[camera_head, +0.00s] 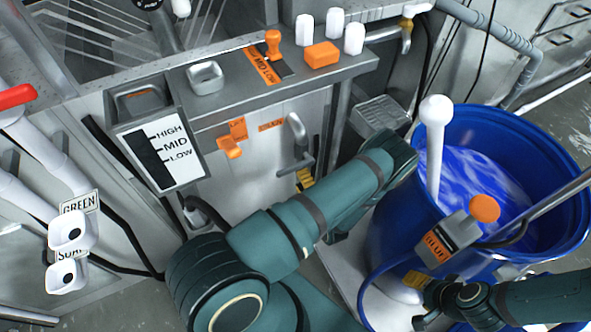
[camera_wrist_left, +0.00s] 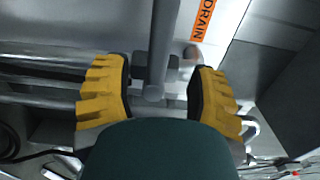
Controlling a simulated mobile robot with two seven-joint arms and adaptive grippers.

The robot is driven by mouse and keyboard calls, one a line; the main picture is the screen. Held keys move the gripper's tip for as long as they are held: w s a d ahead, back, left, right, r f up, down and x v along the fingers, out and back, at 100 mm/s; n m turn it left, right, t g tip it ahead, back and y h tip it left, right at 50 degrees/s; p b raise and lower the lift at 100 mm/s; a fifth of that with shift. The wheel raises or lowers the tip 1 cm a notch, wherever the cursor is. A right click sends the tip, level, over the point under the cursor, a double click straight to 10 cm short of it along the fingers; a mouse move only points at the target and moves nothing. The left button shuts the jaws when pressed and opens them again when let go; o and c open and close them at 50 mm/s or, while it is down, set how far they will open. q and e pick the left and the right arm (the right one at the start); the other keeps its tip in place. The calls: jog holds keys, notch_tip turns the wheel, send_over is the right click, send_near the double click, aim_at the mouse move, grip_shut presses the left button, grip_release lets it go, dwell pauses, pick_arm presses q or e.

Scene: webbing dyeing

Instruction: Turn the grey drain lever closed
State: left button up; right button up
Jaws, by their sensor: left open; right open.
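The grey drain lever (camera_head: 297,142) is on the metal panel beneath the counter, near small orange labels. In the left wrist view the lever's bar (camera_wrist_left: 161,45) comes down between my yellow fingers, its rounded end near the fingertips, with the orange DRAIN label (camera_wrist_left: 206,20) just right of it. My left gripper (camera_head: 305,180) is mostly hidden behind my teal arm; a bit of yellow finger shows below the lever. In the left wrist view this gripper (camera_wrist_left: 160,95) is open, with gaps beside the bar. My right gripper (camera_head: 428,306) is at the lower right, partly in view and empty.
A blue tub (camera_head: 385,232) of blue liquid stands at right, with a white-knobbed rod (camera_head: 433,140) in it. An orange lever (camera_head: 229,147) is left of the drain lever. The HIGH/MID/LOW gauge (camera_head: 166,150) stands further left. The counter edge overhangs the panel.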

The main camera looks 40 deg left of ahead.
pick_arm(q)
jog(key=v, duration=0.6)
dwell(0.4)
jog(key=s+d+f+n+g+h, duration=0.5)
jog(key=d+h, duration=0.3)
jog(key=h, duration=0.6)
jog(key=s+d+r+n+g+h, duration=0.2)
jog(key=s+d+r+n+h, duration=0.1)
jog(key=s+d+r+h, duration=0.4)
jog(key=w+d+r+m+t, duration=0.1)
jog(key=w+d+r+t, duration=0.1)
jog(key=w+d+r, duration=0.1)
jog(key=shift+w+d+r+m+y, duration=0.3)
jog(key=shift+w+r+m, duration=0.15)
jog(key=shift+w, duration=0.65)
